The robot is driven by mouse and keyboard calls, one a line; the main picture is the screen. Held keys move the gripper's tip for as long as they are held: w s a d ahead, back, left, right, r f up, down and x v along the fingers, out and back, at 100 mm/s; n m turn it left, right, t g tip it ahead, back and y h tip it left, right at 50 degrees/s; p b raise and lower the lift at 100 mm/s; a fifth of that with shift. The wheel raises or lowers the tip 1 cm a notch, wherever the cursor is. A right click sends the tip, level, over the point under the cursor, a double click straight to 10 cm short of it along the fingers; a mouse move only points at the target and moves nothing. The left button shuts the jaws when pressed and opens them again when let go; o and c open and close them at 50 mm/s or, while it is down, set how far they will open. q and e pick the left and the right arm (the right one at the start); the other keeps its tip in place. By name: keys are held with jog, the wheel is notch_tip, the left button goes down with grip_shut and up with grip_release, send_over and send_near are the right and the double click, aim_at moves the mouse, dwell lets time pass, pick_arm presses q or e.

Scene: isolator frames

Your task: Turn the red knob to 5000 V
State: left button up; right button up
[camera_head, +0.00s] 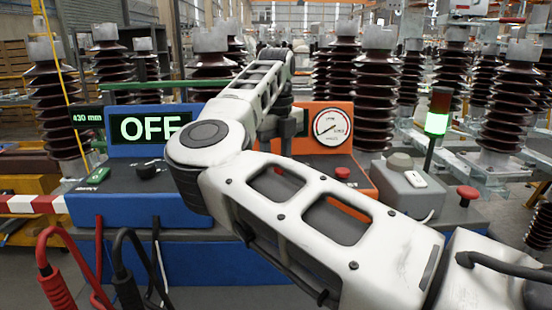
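An orange box (363,151) with a round dial gauge (332,127) stands in the middle. A red knob (342,172) is on its sloped front, right of my arm. Another bit of red shows through a cutout of my arm, too covered to identify. The gauge scale is too small to read. A display (148,129) on the blue box at left reads OFF. My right arm comes in from the lower right and crosses the boxes. Its wrist hangs down near the orange box's left side, and my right gripper (288,128) is mostly hidden there. My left gripper is not in view.
A black knob (148,171) is on the blue box. Red and black cables (58,285) rise at lower left. Brown insulators stand behind.

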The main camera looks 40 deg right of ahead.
jog(key=shift+m, duration=0.3)
jog(key=m, duration=0.5)
jog(key=shift+r+p, duration=0.1)
jog(key=shift+p, duration=0.2)
jog(key=m, duration=0.5)
jog(key=shift+p, duration=0.3)
jog(key=m, duration=0.3)
jog(key=shift+m, duration=0.3)
jog(key=shift+m+p, duration=0.3)
jog(key=shift+m, duration=0.6)
jog(key=m, duration=0.3)
jog(key=shift+m, duration=0.3)
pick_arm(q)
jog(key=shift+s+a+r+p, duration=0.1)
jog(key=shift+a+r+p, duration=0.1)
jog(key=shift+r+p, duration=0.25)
pick_arm(e)
jog(key=shift+d+m, duration=0.1)
jog(key=shift+m, duration=1.9)
jog(key=o, duration=1)
